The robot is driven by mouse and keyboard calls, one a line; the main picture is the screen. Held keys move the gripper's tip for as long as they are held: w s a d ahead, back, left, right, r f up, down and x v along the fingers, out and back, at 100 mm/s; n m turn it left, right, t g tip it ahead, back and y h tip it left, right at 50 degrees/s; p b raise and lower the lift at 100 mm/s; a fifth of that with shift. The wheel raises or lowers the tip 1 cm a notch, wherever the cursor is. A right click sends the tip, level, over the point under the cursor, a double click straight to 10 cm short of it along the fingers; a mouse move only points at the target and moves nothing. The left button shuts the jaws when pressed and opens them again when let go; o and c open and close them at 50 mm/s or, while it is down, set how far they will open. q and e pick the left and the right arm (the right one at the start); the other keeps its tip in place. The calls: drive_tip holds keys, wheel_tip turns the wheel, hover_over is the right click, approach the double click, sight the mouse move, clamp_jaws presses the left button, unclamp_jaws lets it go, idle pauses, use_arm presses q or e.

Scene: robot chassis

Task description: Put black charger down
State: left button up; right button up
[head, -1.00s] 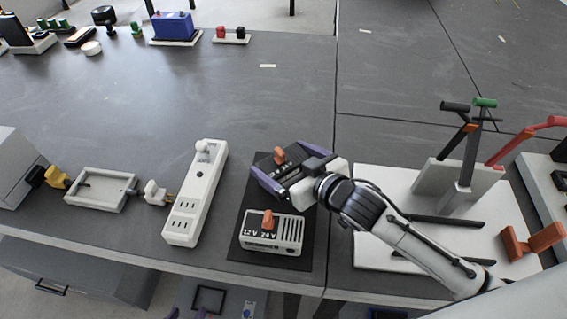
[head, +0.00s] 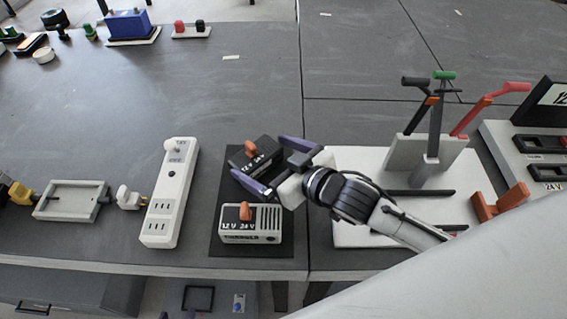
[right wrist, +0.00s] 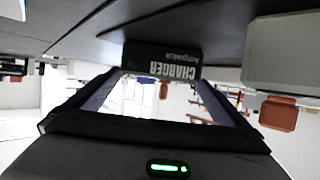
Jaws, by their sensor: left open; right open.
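The black charger (head: 262,152), with an orange switch on top, rests turned at an angle on the back part of a dark mat (head: 222,190). It also shows upside down in the right wrist view (right wrist: 163,60), its label readable. In the right wrist view the charger lies beyond the fingertips, with nothing between the fingers. A white charger (head: 250,236) stands in front of it on the mat.
A white power strip (head: 160,222) with a plug lies left of the mat. A grey tray (head: 70,214) lies further left. A white board with levers (head: 350,160) stands to the right under my arm. The table behind the charger is clear.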

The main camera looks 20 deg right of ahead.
drive_tip(key=v, duration=0.8)
